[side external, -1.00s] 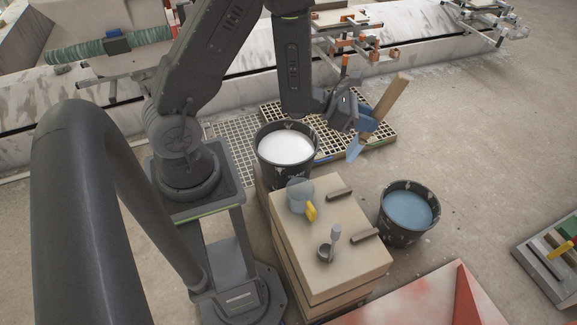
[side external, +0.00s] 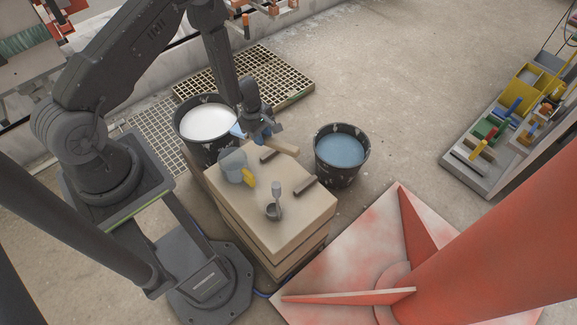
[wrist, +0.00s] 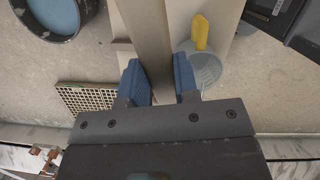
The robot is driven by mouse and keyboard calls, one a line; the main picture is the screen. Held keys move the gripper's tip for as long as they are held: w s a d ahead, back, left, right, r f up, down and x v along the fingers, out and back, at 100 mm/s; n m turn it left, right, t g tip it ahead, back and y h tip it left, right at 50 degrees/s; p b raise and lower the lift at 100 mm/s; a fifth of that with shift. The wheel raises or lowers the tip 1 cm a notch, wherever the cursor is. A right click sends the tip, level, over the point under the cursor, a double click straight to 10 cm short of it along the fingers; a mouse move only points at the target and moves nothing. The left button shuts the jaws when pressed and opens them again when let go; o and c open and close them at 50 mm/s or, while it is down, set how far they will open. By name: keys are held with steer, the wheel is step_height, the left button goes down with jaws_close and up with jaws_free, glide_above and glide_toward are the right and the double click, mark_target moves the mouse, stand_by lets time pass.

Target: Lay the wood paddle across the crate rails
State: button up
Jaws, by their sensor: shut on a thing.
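My gripper (side external: 262,136) is shut on the wood paddle (side external: 285,147) at the back edge of the crate (side external: 262,228). The paddle's pale wooden end points right, and a blue part shows to the left of my gripper. In the wrist view, the paddle (wrist: 148,38) runs up between the blue fingers (wrist: 160,82). Two short dark rails (side external: 271,156) (side external: 305,186) lie apart on the crate's top. The paddle is close to the back rail; whether they touch cannot be told.
A red-and-white structure (side external: 345,262) is in front.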

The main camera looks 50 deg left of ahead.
steer(key=shift+m+y, duration=0.4)
steer(key=shift+y, duration=0.3)
steer(key=a+f, duration=0.2)
steer(key=a, duration=0.1)
steer(key=shift+w+f, duration=0.25)
steer(key=shift+f, duration=0.15)
steer(key=w+a+f+m+y, duration=0.1)
steer(key=a+f+m+y, duration=0.1)
steer(key=a+f, duration=0.15)
steer(key=shift+g, duration=0.3)
steer(key=w+d+f, duration=0.2)
steer(key=d, duration=0.1)
steer(key=w+d+f, duration=0.2)
steer(key=d, duration=0.1)
steer(key=w+d+f, duration=0.2)
steer(key=d+f, duration=0.1)
steer(key=d, duration=0.1)
steer(key=shift+w, duration=0.1)
steer(key=shift+f, duration=1.95)
steer(key=shift+f, duration=0.15)
steer(key=o, duration=0.9)
steer(key=shift+o, duration=0.2)
